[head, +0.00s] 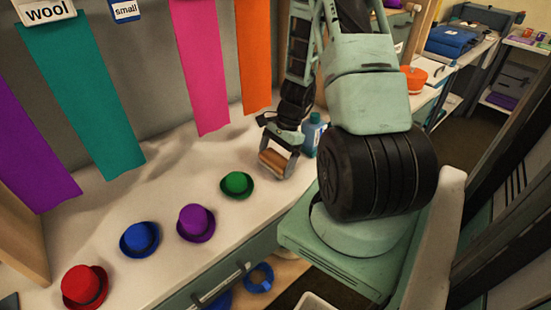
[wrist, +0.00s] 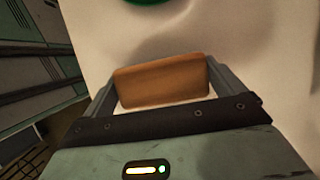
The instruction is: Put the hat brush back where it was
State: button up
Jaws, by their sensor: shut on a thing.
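The hat brush (head: 273,161) is a brown, wooden-looking block in the head view, near the right part of the white counter. My gripper (head: 278,164) is shut on it, with one finger at each end. In the wrist view the brush (wrist: 162,84) lies crosswise between the fingers of my gripper (wrist: 162,88), over the pale counter top. Its underside is hidden, and I cannot tell whether it touches the counter.
On the counter (head: 150,200), a green hat (head: 237,184) is closest to my gripper, left of it. Purple (head: 196,222), blue (head: 139,238) and red (head: 84,286) hats follow leftward. Hanging cloth strips line the back.

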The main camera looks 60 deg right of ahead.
jog(key=shift+f, duration=0.2)
jog(key=o, duration=0.6)
jog(key=v, duration=1.2)
jog(key=w+a+r+n+g+h, duration=0.1)
jog(key=w+a+r+n, duration=0.15)
jog(key=a+n, duration=0.7)
jog(key=w+a+r+n+g, duration=0.1)
jog(key=a+r+n, duration=0.3)
jog(key=a, duration=1.1)
jog(key=s+a+r+n+t+h, duration=0.1)
jog(key=s+a+r+n+h, duration=0.1)
jog(key=s+a+n, duration=1.2)
jog(key=a+r+n, duration=0.1)
jog(key=a, duration=0.2)
jog(key=shift+r+h, duration=0.4)
jog(key=shift+w+a, duration=0.1)
